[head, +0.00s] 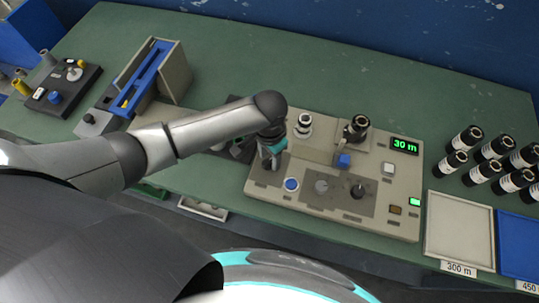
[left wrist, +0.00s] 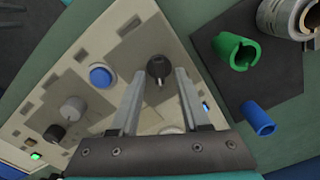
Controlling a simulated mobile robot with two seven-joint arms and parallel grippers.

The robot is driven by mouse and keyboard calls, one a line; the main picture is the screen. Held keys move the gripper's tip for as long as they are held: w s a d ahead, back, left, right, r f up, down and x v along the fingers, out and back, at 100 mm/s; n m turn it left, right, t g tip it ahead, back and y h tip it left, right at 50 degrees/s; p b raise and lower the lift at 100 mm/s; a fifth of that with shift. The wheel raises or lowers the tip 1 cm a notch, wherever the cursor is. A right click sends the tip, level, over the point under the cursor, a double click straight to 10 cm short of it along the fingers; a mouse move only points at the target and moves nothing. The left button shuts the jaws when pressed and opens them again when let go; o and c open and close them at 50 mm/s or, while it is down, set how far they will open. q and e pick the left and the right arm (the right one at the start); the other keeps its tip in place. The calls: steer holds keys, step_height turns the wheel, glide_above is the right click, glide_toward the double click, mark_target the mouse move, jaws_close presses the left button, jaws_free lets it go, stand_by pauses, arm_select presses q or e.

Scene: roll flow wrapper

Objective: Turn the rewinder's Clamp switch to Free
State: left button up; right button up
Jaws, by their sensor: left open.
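The rewinder (head: 400,170) is a beige machine with a green "30 m" display. My left gripper (head: 270,163) is over the left end of its front panel, pointing down. In the left wrist view the left gripper (left wrist: 161,76) is open, and a round black knob with a light pointer mark (left wrist: 158,68) shows between its fingertips. I cannot tell whether the fingers touch the knob. The gripper hides this knob in the head view. The panel also has a blue button (head: 291,184), a grey knob (head: 321,186) and another black knob (head: 357,190). The labels are too small to read.
Right of the rewinder are a beige tray marked 300 m (head: 459,228), a blue tray (head: 518,245) and several black rolls (head: 466,139). A green sleeve (left wrist: 236,52) and blue sleeve (left wrist: 257,118) lie beside the machine. The back of the green table (head: 330,75) is clear.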

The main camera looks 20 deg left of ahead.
arm_select(q)
steer(key=shift+c, duration=0.2)
arm_select(e)
steer(key=shift+s, duration=0.1)
arm_select(q)
jaws_close()
arm_select(e)
steer(key=shift+s, duration=0.15)
